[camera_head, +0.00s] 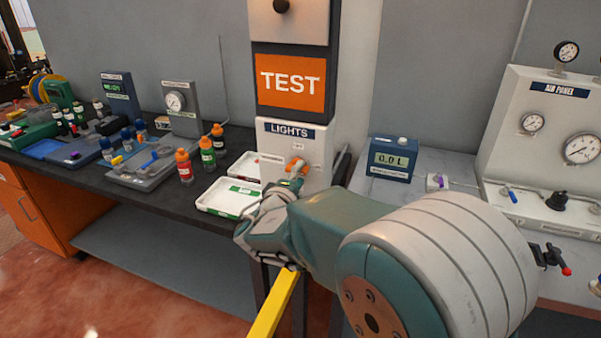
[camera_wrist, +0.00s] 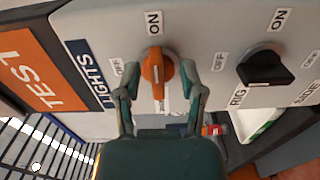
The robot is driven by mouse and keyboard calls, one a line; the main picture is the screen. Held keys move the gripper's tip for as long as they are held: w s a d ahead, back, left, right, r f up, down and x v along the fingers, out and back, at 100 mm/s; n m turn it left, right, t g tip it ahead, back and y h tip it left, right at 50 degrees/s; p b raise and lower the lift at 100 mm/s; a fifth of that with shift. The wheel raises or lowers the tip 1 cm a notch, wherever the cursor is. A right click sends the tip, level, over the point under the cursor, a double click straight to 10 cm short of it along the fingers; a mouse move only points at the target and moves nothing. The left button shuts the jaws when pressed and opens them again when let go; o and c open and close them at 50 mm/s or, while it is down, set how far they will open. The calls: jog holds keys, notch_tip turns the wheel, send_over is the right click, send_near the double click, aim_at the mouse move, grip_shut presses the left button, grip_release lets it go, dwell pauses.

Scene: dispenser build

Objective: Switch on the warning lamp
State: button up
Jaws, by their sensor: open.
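The panel marked LIGHTS (camera_head: 290,132) is below an orange TEST sign (camera_head: 290,84). In the wrist view, an orange rotary switch (camera_wrist: 157,72) has an ON mark above it and an OFF mark to its left. Its grip lies in line with the ON mark. The orange switch also shows small in the head view (camera_head: 297,166). My gripper (camera_wrist: 158,80) is open, with one finger on each side of the orange switch; I cannot tell if they touch it. The switch's name label is mostly hidden by my gripper. The lamp itself cannot be made out.
A black rotary switch (camera_wrist: 265,67) labelled RIG SIDE sits right of the orange one, its grip roughly towards OFF. White trays (camera_head: 229,197) and capped bottles (camera_head: 185,167) stand on the bench left of the panel. A meter box (camera_head: 391,159) stands to the right.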

jog(key=v, duration=1)
jog(key=shift+a, duration=0.1)
jog(key=s+d+f+m+g+h, duration=0.1)
jog(key=s+d+m+g, duration=0.35)
jog(key=d, duration=0.55)
jog(key=s+d+f+m+g+h, duration=0.1)
jog(key=s+d+m+g, duration=0.4)
jog(key=d, duration=0.5)
jog(key=s+m+g+y, duration=0.2)
jog(key=s+m+y, duration=0.2)
jog(key=s+y, duration=0.4)
jog(key=s, duration=0.5)
jog(key=shift+a+f, duration=0.2)
jog(key=shift+f, duration=0.1)
